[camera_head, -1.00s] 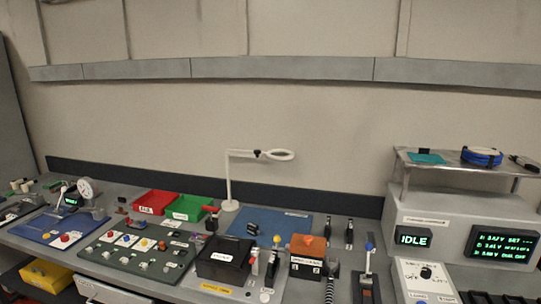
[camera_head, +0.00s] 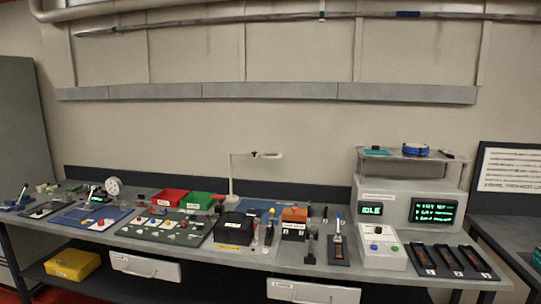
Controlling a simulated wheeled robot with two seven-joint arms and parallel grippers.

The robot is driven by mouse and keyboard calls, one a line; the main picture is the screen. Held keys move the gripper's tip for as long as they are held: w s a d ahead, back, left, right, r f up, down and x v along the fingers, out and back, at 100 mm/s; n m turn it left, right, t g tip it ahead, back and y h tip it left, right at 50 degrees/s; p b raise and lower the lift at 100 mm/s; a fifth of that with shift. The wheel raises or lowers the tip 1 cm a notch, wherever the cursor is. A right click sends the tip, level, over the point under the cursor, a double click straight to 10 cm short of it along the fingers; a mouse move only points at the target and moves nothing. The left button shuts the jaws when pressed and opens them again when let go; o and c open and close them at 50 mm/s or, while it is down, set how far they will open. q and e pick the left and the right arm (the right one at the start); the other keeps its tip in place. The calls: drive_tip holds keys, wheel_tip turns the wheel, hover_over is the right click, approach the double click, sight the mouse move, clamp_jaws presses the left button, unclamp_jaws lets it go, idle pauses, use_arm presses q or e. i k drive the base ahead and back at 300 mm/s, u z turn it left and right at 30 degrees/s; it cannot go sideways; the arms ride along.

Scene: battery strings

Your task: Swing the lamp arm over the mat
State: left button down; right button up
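A white lamp (camera_head: 232,178) stands at the back of the bench, on a round base with an upright post. Its thin arm (camera_head: 247,154) reaches right from the post top and ends in a flat ring-shaped head (camera_head: 269,155). The blue mat (camera_head: 262,206) lies to the right of the lamp base, partly hidden by the black box and the orange-topped box in front of it. The lamp head stands high above the mat's area; I cannot tell exactly how it lines up with the mat. Neither of my grippers shows in the view.
Red (camera_head: 170,196) and green (camera_head: 199,200) bins sit left of the lamp. A black box (camera_head: 235,228) and an orange-topped box (camera_head: 294,214) stand before the mat. A grey console reading IDLE (camera_head: 370,211) stands at right. Below the bench are drawers and a yellow bin (camera_head: 72,264).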

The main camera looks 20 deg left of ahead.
sight(278, 156)
drive_tip(key=u, duration=0.7)
drive_tip(key=i, duration=0.65)
drive_tip(key=u, duration=0.85)
drive_tip(key=i, duration=0.95)
drive_tip(key=z, duration=0.2)
